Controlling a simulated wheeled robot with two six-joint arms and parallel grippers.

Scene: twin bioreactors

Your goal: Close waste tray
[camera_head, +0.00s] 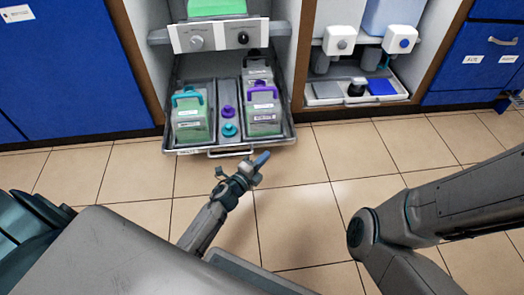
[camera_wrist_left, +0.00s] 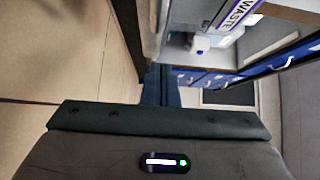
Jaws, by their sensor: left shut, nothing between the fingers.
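The waste tray (camera_head: 228,146) is pulled out of the left cabinet bay, over the tiled floor. It has a metal handle (camera_head: 231,154) on its front edge. It holds a bottle with a teal handle (camera_head: 192,122), a bottle with a purple handle (camera_head: 263,118), and loose purple and teal caps (camera_head: 229,130) between them. My left gripper (camera_head: 262,159) is shut and empty, just in front of the tray's front edge, right of the handle. Whether it touches the tray is unclear. In the left wrist view, its blue fingers (camera_wrist_left: 160,84) are together near a "WASTE" label (camera_wrist_left: 240,14). My right gripper is out of view.
A control panel with knobs (camera_head: 220,36) is above the tray. The neighbouring bay (camera_head: 355,88) holds a tray with small items. Blue cabinets (camera_head: 75,75) stand on both sides. The tiled floor (camera_head: 310,180) in front is clear.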

